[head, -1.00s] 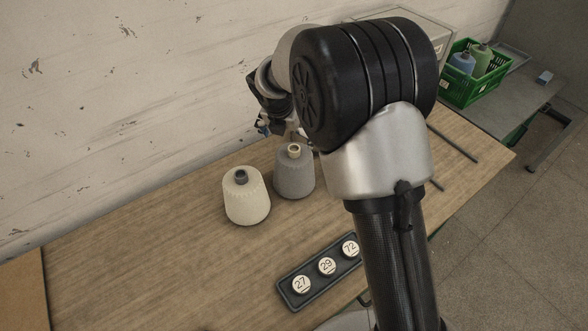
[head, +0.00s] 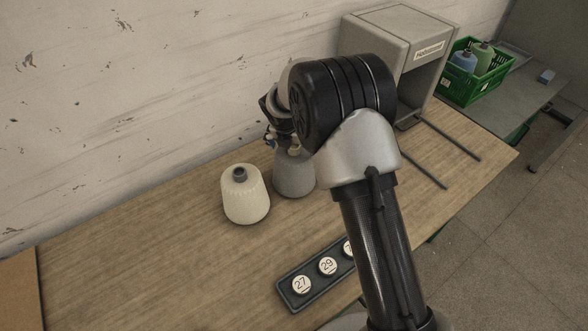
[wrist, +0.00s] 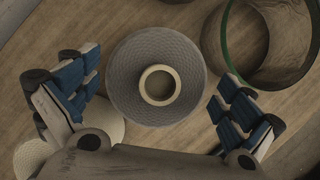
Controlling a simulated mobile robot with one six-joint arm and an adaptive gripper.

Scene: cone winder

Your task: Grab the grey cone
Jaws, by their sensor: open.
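The grey cone (head: 293,178) stands upright on the wooden table, to the right of the cream cone (head: 246,196). In the head view its top is partly hidden by my wrist. In the wrist view the grey cone (wrist: 125,85) is seen from above, with its pale tube end near the middle. My gripper (wrist: 158,98) is open, with one blue-padded finger on each side of the cone. Gaps show between the fingers and the cone, and nothing is held. The cream cone (wrist: 65,148) shows partly behind the left finger in the wrist view.
A clear round vessel with a greenish rim (wrist: 228,40) stands close to the grey cone's right in the wrist view. A dark tray (head: 287,300) of numbered discs lies in front. A grey box (head: 375,45) and a green crate (head: 470,92) of cones stand at the back right.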

